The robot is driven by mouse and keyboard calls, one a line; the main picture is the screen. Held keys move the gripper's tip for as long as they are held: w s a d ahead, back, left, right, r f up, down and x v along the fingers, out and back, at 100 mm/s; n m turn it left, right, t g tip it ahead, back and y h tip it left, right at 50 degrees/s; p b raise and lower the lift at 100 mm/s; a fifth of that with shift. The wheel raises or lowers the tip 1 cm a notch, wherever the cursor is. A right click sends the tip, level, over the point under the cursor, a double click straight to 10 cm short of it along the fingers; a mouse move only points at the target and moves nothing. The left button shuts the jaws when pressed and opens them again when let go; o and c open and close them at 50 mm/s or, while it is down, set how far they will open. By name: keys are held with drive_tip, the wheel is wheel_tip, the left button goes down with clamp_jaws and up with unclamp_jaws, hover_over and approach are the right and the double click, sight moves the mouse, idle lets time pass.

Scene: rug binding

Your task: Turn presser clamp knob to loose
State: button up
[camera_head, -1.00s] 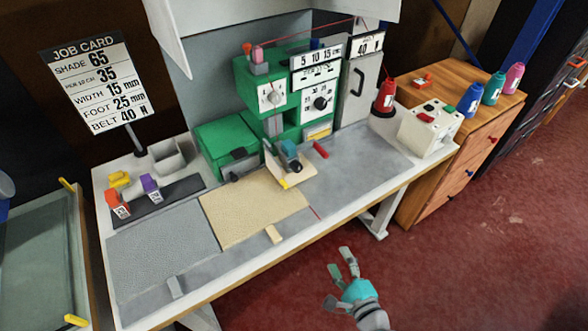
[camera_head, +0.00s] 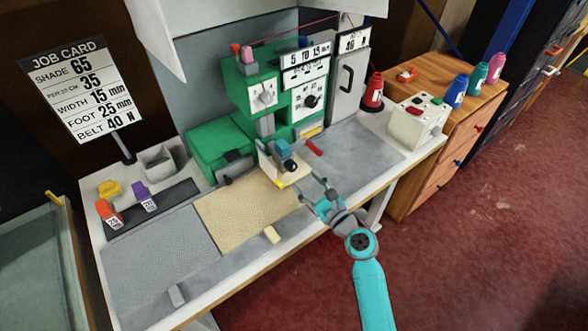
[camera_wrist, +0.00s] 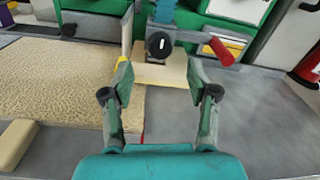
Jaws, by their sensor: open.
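The presser clamp knob is most likely the black round knob (camera_wrist: 158,45) with a white mark on its face, in the upper middle of the wrist view; the mark stands about upright. It sits on a small blue-grey block above a cream plate (camera_wrist: 160,71). In the head view the knob (camera_head: 290,165) is at the front of the green machine (camera_head: 250,92). My gripper (camera_head: 314,188) is open and empty. In the wrist view its fingers (camera_wrist: 158,82) are spread to either side, with the knob beyond the tips and between them, not touched.
A red-handled lever (camera_wrist: 221,50) stands right of the knob. A tan rug piece (camera_head: 238,212) lies on the table to the left. A red thread cone (camera_head: 373,92) and a white control box (camera_head: 418,122) stand at the right. The grey tabletop between is clear.

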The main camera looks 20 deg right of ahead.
sight(294, 168)
drive_tip(key=x, duration=0.6)
drive_tip(key=shift+w+a, duration=0.1)
drive_tip(key=shift+w, duration=0.2)
clamp_jaws()
